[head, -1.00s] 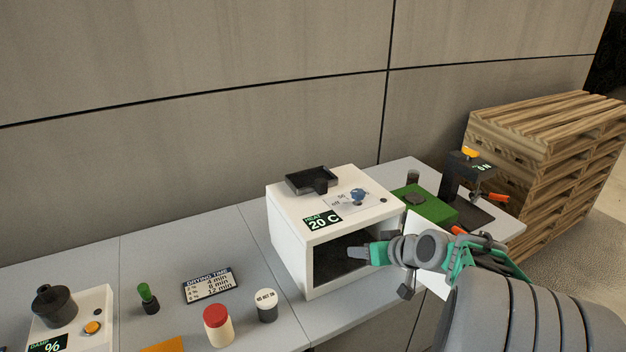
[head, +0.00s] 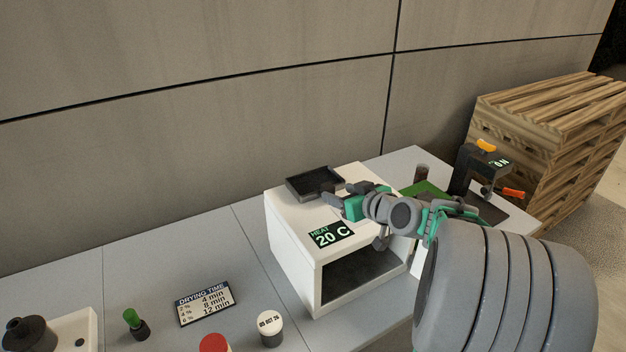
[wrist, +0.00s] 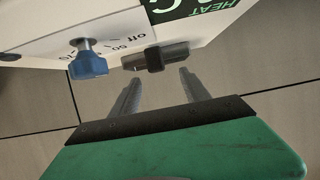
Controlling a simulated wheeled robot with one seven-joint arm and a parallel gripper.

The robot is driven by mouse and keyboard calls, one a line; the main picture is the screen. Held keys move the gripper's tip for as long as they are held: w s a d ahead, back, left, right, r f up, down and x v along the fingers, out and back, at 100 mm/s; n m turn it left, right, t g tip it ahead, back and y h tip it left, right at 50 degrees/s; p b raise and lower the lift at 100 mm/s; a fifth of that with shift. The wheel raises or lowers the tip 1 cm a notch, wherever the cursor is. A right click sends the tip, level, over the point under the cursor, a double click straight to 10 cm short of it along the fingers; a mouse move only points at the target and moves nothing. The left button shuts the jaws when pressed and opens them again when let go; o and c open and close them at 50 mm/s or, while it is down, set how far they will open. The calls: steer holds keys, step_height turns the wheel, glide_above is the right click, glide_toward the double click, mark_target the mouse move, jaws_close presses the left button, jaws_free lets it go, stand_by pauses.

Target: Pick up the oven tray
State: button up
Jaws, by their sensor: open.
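The oven tray (head: 312,182) is a shallow black tray lying flat on top of the white oven (head: 293,243), near its back left. Its stubby handle (wrist: 157,59) points towards my gripper in the wrist view. My gripper (head: 340,196) is open and empty, over the oven top just to the right of the tray. In the wrist view its two fingers (wrist: 159,82) are spread, with the handle ahead between their directions. I cannot tell whether they touch it. My arm hides part of the oven's top and right side.
A blue dial (wrist: 88,62) sits on the oven top. A clamp press (head: 470,170) stands at the right, with stacked pallets (head: 550,140) behind. Left on the bench are a drying time sign (head: 207,302), a white-lidded jar (head: 269,328) and a green-topped stamp (head: 135,323).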

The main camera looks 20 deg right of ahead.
mark_target(331, 191)
steer(key=x, duration=0.2)
steer(key=p+x, duration=0.2)
steer(key=x, duration=0.1)
steer(key=shift+w+d+f, duration=0.2)
steer(key=shift+d+f, duration=0.1)
steer(key=shift+f, duration=0.1)
jaws_close()
